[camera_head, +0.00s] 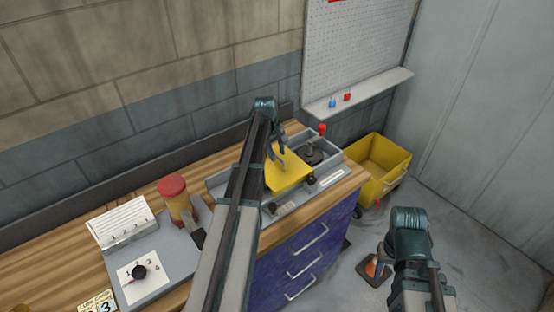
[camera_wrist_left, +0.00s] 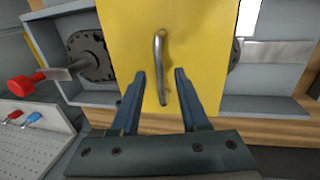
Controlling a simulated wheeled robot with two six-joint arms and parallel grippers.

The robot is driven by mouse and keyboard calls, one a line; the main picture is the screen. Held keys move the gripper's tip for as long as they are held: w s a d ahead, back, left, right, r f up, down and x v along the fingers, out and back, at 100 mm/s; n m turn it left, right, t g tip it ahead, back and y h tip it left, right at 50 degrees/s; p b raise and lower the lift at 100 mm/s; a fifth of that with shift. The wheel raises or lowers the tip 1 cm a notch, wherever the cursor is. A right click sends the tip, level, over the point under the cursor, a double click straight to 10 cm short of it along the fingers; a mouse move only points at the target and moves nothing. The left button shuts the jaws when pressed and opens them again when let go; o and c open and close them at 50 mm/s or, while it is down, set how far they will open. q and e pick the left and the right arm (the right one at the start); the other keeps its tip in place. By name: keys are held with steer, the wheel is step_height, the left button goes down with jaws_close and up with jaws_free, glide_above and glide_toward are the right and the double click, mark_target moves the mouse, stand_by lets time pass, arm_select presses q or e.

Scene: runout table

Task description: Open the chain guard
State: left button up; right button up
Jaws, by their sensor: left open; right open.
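The chain guard is a yellow panel (camera_head: 290,172) over the grey tray-like housing on the bench. It fills the middle of the left wrist view (camera_wrist_left: 200,45), with a metal bar handle (camera_wrist_left: 160,60) on its face. My left gripper (camera_head: 276,152) is open at the guard. In the left wrist view its two fingers (camera_wrist_left: 160,76) stand either side of the handle's lower part; I cannot tell whether they touch it. My left arm hides part of the housing. My right gripper (camera_head: 381,252) is open and empty, low at the right, away from the bench.
A red-knobbed lever (camera_head: 322,130) and dark round hub stand right of the guard. A grey control panel (camera_head: 165,262) with a black knob and a red-topped yellow post (camera_head: 176,198) are at left. A yellow bin (camera_head: 380,165) and an orange cone (camera_head: 374,268) stand on the floor.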

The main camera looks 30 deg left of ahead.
arm_select(q)
steer(key=shift+f, duration=0.1)
jaws_close()
stand_by(1.4)
